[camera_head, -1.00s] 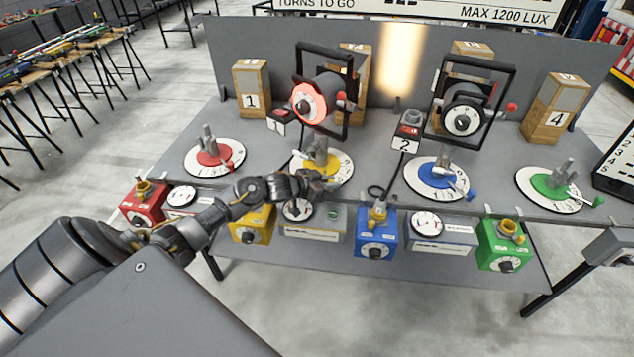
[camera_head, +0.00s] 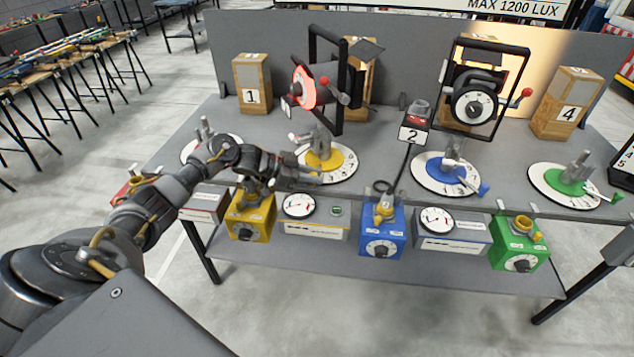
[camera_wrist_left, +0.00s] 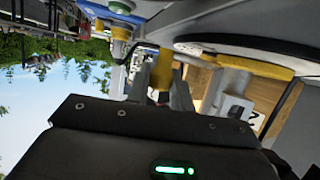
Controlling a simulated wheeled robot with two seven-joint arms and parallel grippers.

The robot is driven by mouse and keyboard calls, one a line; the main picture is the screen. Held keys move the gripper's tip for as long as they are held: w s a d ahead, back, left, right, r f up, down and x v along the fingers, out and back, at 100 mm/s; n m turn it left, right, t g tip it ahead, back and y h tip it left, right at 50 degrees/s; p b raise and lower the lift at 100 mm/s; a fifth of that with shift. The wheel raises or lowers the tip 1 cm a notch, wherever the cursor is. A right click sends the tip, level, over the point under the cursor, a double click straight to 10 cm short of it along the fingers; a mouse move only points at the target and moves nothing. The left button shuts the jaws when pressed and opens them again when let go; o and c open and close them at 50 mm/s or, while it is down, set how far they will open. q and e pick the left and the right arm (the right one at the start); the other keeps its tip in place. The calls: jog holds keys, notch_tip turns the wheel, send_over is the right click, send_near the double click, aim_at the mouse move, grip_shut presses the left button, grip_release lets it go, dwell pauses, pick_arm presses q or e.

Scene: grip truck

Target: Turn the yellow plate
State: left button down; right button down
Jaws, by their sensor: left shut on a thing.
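The yellow plate (camera_head: 341,158) is a round white dial with a yellow centre and a grey clamp post, in the second place from the left on the bench. My left gripper (camera_head: 312,177) is at the plate's front left edge in the head view. In the left wrist view its fingers (camera_wrist_left: 160,92) are shut on a yellow handle (camera_wrist_left: 161,68); the gripper hides most of this handle in the head view. My right gripper is in neither view.
The red plate (camera_head: 190,151) is partly behind my left arm. The blue plate (camera_head: 432,175) and green plate (camera_head: 545,184) lie to the right. A lamp with a red face (camera_head: 304,88) and a black-framed lamp (camera_head: 474,105) stand behind. Coloured boxes line the front shelf.

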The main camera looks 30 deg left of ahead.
pick_arm(q)
jog(key=shift+a+m+g+b, duration=0.3)
jog(key=shift+a+b, duration=0.1)
jog(key=shift+b, duration=0.1)
jog(key=c, duration=1.2)
grip_release()
jog(key=shift+c, duration=0.2)
